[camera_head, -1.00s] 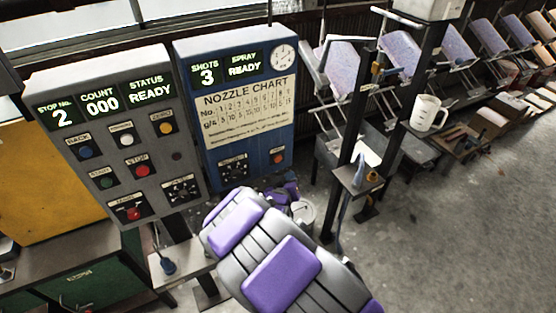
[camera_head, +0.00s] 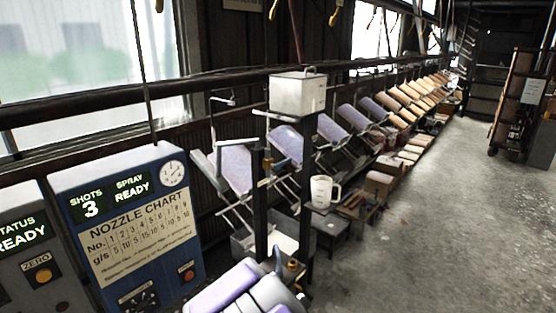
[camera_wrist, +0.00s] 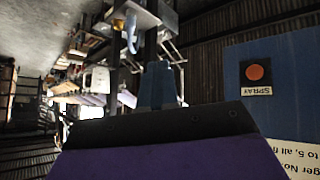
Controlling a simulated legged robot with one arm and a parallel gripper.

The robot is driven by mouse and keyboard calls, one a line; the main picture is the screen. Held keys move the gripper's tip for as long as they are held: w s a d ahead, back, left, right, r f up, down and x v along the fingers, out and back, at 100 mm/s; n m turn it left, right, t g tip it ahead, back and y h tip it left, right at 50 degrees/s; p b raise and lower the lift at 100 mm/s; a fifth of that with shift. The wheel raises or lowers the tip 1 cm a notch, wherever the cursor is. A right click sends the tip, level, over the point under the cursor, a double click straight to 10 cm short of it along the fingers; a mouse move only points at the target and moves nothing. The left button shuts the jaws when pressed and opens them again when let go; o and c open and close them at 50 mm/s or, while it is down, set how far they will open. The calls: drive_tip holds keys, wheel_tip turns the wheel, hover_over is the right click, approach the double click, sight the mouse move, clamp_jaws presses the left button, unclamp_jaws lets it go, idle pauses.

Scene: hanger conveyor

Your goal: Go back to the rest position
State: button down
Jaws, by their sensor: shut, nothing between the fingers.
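My gripper (camera_wrist: 157,84) shows in the wrist view as blue-grey fingers close together, with nothing seen between them. It points away over my dark and purple wrist part. In the head view my purple and grey arm is at the bottom centre, in front of the racks; its fingertips cannot be made out there. The blue control box (camera_head: 125,230) stands left of my arm and reads SHOTS 3, SPRAY READY. In the wrist view the blue box (camera_wrist: 237,100) appears upside down at the right, apart from the fingers, with its orange SPRAY button (camera_wrist: 256,72).
The grey panel (camera_head: 25,202) is cut off at the left. A dark post (camera_head: 308,190), a white box (camera_head: 297,95) and a white jug (camera_head: 324,191) stand beyond my arm. Tilted panels (camera_head: 237,168) line the wall. The concrete floor (camera_head: 450,220) at right is clear.

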drive_tip(key=s+d+r+m+g, duration=0.1)
drive_tip(key=s+d+r+g, duration=0.1)
drive_tip(key=s+d, duration=0.5)
drive_tip(key=s+d+r+m+g+b, duration=0.1)
drive_tip(key=s+d+r+g, duration=0.2)
drive_tip(key=s, duration=1.5)
drive_tip(key=s+d+r+m+g, duration=0.1)
drive_tip(key=s+d+r+g, duration=0.2)
drive_tip(key=s+d, duration=0.9)
drive_tip(key=s+g, duration=0.1)
drive_tip(key=g, duration=0.1)
drive_tip(key=shift+r+m+g+h+b, duration=0.2)
drive_tip(key=shift+m+g+h+b, duration=0.1)
drive_tip(key=shift+h, duration=0.1)
drive_tip(key=shift+w+a, duration=0.1)
drive_tip(key=shift+a, duration=0.1)
